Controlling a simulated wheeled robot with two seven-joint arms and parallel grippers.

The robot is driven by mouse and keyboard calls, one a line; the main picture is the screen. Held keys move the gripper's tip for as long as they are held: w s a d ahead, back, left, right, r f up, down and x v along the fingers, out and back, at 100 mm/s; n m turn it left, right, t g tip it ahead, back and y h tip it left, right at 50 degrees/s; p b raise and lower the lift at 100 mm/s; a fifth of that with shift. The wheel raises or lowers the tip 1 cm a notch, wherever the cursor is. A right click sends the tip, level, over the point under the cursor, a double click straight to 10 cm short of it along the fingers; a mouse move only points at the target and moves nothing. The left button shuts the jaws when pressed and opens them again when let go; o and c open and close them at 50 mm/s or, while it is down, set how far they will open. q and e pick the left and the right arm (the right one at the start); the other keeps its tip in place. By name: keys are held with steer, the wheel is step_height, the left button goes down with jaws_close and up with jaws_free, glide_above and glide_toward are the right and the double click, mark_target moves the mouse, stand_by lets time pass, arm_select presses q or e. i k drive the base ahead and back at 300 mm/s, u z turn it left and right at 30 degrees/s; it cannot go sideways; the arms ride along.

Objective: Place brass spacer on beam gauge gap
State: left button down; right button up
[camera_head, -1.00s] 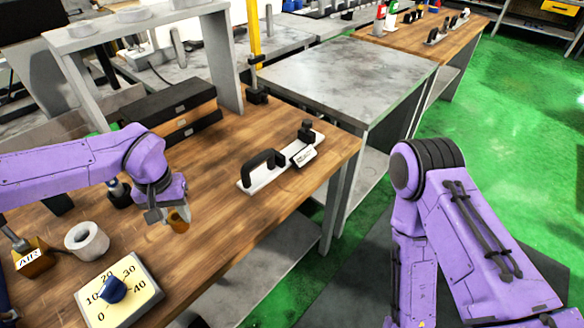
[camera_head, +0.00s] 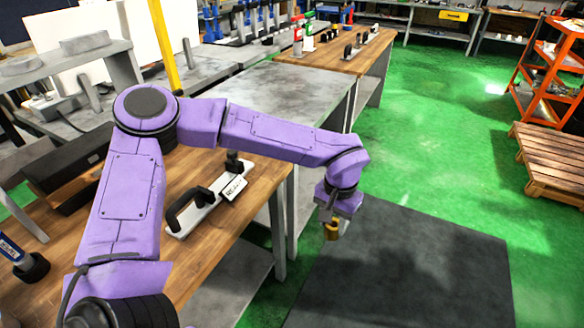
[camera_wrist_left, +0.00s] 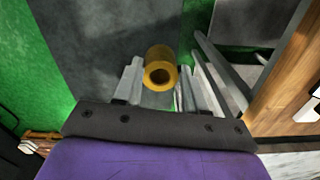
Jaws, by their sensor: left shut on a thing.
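The brass spacer (camera_head: 331,231) is a short gold tube held in my left gripper (camera_head: 334,224), out past the bench's right edge above the dark floor mat. In the left wrist view the spacer (camera_wrist_left: 159,54) sits between the two grey fingers of the left gripper (camera_wrist_left: 160,84), its bore facing the camera. What looks like the beam gauge (camera_head: 207,203) has a white base, black upright parts and a label. It lies on the wooden bench, left of the gripper and well apart from it, partly near my forearm. My right gripper is out of view.
The wooden bench (camera_head: 222,240) ends between the gauge and my gripper. A grey metal table (camera_head: 290,92) stands behind it. My left arm crosses above the bench. The dark mat (camera_head: 410,265) and green floor (camera_head: 430,130) are clear. A pallet (camera_head: 545,165) is far right.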

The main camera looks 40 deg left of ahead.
mark_target(218, 187)
steer(key=z, duration=0.5)
steer(key=i, duration=1.65)
steer(key=u, duration=2.55)
